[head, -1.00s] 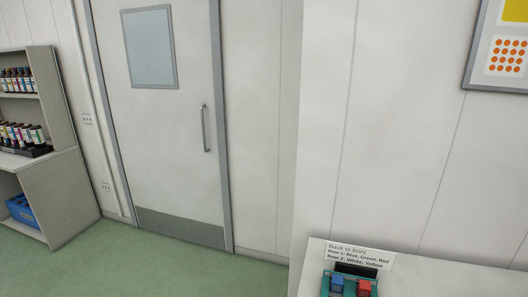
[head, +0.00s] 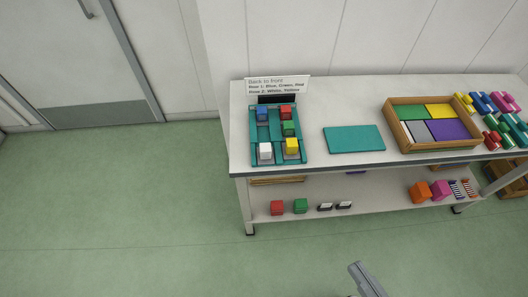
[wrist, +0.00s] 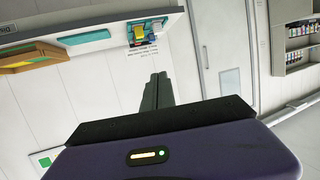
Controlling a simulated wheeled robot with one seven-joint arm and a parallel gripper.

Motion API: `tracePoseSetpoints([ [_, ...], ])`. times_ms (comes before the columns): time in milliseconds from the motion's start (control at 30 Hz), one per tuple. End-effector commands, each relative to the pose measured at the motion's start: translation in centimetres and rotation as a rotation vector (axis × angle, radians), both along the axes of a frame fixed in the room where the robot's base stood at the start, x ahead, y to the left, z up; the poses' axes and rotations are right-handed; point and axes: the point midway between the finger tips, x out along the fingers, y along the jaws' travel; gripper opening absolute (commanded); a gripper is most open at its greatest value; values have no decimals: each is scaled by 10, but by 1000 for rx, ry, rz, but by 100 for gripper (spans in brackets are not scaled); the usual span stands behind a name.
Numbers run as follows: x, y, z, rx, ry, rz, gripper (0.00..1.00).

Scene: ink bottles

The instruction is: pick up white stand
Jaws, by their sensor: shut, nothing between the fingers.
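A small white block-like piece (head: 265,150), which may be the white stand, sits at the front left of a teal tray (head: 281,162) on the table's left end. A yellow block (head: 291,147) is to its right, with blue (head: 262,113), red (head: 286,112) and green (head: 288,128) blocks behind. My gripper (wrist: 158,76) is shut and empty in the wrist view, well away from the tray. A grey end of my arm shows at the bottom of the head view, over the floor. The wrist view shows the tray (wrist: 147,22) tilted at the top.
A printed card (head: 277,85) stands behind the tray. Right of it lie a flat teal board (head: 354,139) and a wooden box (head: 455,150) with coloured panels. The lower shelf (head: 375,207) holds several small blocks. The green floor (head: 130,210) in front is clear.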

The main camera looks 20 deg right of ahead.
Motion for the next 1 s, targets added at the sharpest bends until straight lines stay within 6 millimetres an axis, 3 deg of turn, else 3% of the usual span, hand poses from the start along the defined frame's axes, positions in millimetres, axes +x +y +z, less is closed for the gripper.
tracePoseSetpoints([
  [333,0,0,0,0,0,0,0],
  [533,16,1,6,2,-47,1,37],
  [633,40,6,10,11,-114,6,57],
  [767,81,18,2,-5,-183,31,58],
  [1000,163,47,-33,-18,-197,76,58],
])
